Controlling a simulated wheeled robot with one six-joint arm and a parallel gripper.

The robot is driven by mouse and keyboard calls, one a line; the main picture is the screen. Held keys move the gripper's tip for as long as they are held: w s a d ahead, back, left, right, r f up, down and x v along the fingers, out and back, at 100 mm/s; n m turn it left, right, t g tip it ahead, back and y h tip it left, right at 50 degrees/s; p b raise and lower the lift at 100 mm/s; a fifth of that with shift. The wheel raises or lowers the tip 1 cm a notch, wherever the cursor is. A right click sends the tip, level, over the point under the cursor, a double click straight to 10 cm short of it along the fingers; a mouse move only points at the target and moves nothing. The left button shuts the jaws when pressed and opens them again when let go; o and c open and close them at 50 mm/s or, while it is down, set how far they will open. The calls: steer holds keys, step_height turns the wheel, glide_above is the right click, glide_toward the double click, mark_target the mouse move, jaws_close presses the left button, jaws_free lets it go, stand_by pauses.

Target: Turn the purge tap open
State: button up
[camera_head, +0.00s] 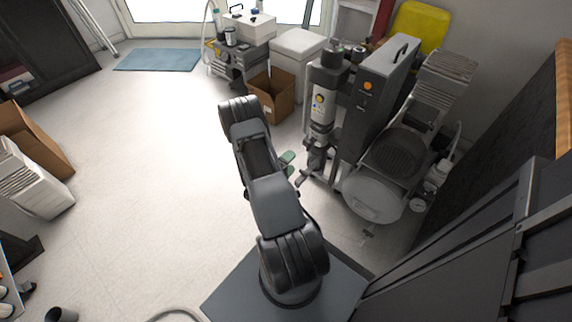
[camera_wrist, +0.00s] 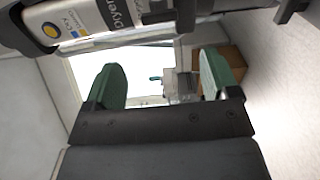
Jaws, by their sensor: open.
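The compressor unit has a round grey tank (camera_head: 373,192) and a pale dryer cylinder (camera_head: 322,108) with a label. That cylinder also shows large along the top of the wrist view (camera_wrist: 85,18). My gripper (camera_head: 291,168) is low, just left of the cylinder's dark lower end (camera_head: 318,155), partly hidden behind my arm. In the wrist view my gripper (camera_wrist: 162,78) has its two green fingers wide apart, with nothing held. I cannot surely make out the purge tap.
A tall dark grey cabinet (camera_head: 380,85) stands beside the cylinder. An open cardboard box (camera_head: 271,95) and a white bin (camera_head: 298,50) are behind my gripper. A blue mat (camera_head: 157,59) lies near the door.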

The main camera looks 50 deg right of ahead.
steer(key=shift+a, duration=1.15)
